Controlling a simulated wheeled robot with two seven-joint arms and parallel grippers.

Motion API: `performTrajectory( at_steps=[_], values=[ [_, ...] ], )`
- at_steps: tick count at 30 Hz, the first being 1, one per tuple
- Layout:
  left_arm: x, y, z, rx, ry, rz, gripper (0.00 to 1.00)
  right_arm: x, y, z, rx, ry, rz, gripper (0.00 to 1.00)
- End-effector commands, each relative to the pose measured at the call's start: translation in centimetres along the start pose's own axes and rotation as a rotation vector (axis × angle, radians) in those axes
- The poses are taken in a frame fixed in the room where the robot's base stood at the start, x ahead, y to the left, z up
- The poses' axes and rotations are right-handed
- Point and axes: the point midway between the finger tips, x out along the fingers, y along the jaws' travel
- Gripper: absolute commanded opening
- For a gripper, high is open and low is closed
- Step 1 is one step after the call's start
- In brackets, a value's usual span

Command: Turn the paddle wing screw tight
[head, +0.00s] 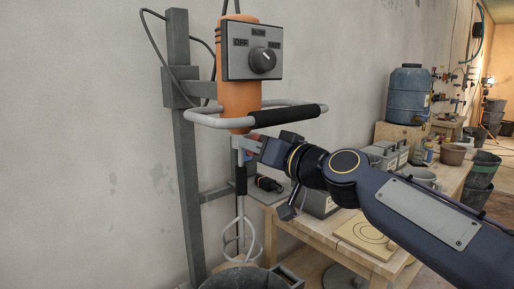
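The paddle mixer has an orange body (238,97), a grey control box (252,52) with a dial, and a looped handle (288,114) with a black grip. Below the body, the grey paddle shaft (240,178) runs down to the wire paddle (240,240) over a dark bucket. My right gripper (249,147) comes in from the right and is at the top of the shaft, just under the orange body. The wing screw cannot be made out there; the gripper covers that spot. Whether its fingers are shut on anything is too small to tell. My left gripper is out of view.
A grey upright stand (183,150) carries the mixer by the wall. The dark bucket (240,279) stands under the paddle. A wooden workbench (318,232) with boxes and tools lies behind my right arm. A blue barrel (408,95) and more buckets are farther back.

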Motion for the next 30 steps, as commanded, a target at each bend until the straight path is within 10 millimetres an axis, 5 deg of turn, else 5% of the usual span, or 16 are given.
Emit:
performTrajectory(
  at_steps=[4, 14, 30],
  values=[
    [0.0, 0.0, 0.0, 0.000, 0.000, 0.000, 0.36, 0.0, 0.0, 0.0, 0.000, -0.001, 0.000, 0.45],
    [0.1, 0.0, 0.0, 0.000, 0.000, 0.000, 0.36, -0.4, 0.0, 0.0, -0.001, 0.001, 0.000, 0.45],
    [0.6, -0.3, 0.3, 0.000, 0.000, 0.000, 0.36, -7.7, 0.0, 0.0, 0.000, 0.000, 0.001, 0.45]
  ],
)
